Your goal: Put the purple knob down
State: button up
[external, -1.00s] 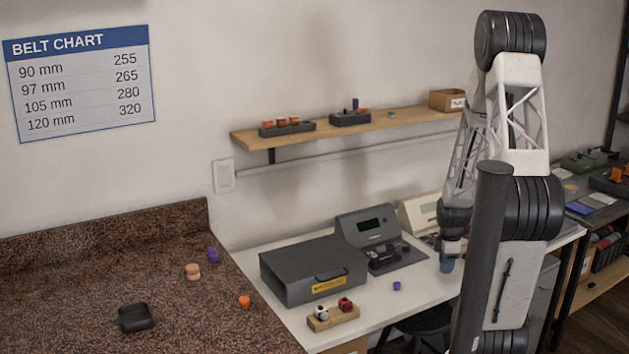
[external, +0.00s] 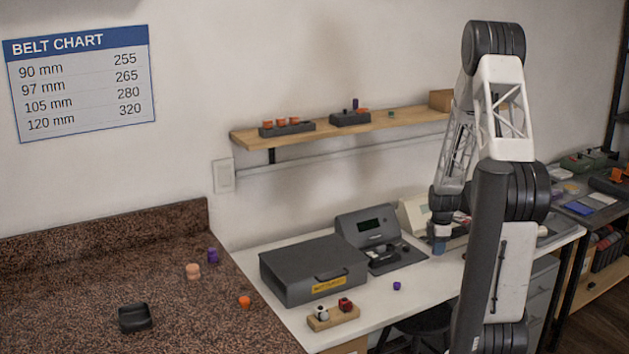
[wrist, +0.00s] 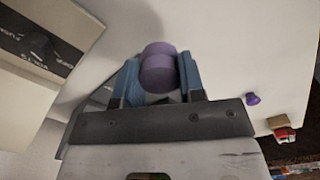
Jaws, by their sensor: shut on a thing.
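A purple knob (wrist: 158,70) is between the blue fingers of my gripper (wrist: 160,84) in the wrist view, and the gripper is shut on it. In the external view my gripper (external: 439,247) is above the back of the white bench, right of the dark grey meter; the held knob cannot be made out there. A second, small purple knob (external: 397,286) stands on the white bench. It also shows in the wrist view (wrist: 252,98), right of my gripper and apart from it. Another purple piece (external: 212,256) stands on the speckled counter at the left.
A grey case (external: 312,269) and a dark grey meter (external: 372,236) stand on the white bench (external: 365,310). A wooden block (external: 333,317) with a white and a red piece is at its front left. A cream device (external: 414,214) is behind my gripper. Bare bench surrounds the small knob.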

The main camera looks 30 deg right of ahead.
jog(key=shift+w+d, duration=0.15)
jog(key=shift+w, duration=0.1)
jog(key=shift+f, duration=0.15)
jog(key=shift+f, duration=1.65)
jog(key=shift+f, duration=0.1)
jog(key=o, duration=0.9)
jog(key=shift+r, duration=6.1)
